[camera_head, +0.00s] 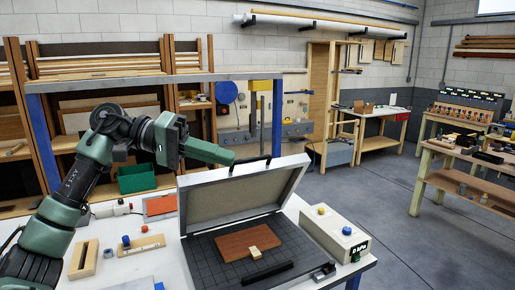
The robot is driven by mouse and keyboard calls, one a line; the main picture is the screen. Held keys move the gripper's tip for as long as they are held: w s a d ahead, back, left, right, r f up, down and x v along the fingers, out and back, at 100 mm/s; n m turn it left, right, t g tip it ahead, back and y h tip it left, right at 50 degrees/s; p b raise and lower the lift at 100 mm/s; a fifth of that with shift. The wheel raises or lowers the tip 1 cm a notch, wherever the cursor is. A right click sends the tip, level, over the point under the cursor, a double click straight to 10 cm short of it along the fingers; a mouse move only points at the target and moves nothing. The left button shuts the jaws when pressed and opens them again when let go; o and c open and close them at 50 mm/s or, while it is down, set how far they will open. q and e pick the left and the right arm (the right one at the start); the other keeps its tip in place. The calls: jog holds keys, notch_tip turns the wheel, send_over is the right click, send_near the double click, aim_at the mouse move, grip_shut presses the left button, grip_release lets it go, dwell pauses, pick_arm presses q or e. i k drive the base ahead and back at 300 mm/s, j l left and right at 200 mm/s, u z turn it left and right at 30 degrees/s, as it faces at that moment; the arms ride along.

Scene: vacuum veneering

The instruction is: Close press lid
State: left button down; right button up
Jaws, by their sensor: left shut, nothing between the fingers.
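The press lid (243,194) is a shallow pale grey frame, raised and tilted over the back of the press. A dark handle (250,164) shows at its upper edge. The press bed (205,260) is dark with a grid. A reddish-brown wood panel (240,243) lies on it, with a small pale block (254,253) near the panel's front edge. A black bar (267,273) lies in front. My left gripper (229,157) is shut and empty at the lid's upper edge, left of the handle. Whether it touches the lid cannot be told. My right gripper is not in view.
Wooden pieces (140,245) lie on the white table (115,268) to the left. A green bin (136,178) and an orange sheet (160,205) are behind. A metal frame (145,82) spans the back.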

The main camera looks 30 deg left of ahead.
aim_at(208, 200)
jog(key=i+j, duration=1.15)
jog(key=j, duration=0.2)
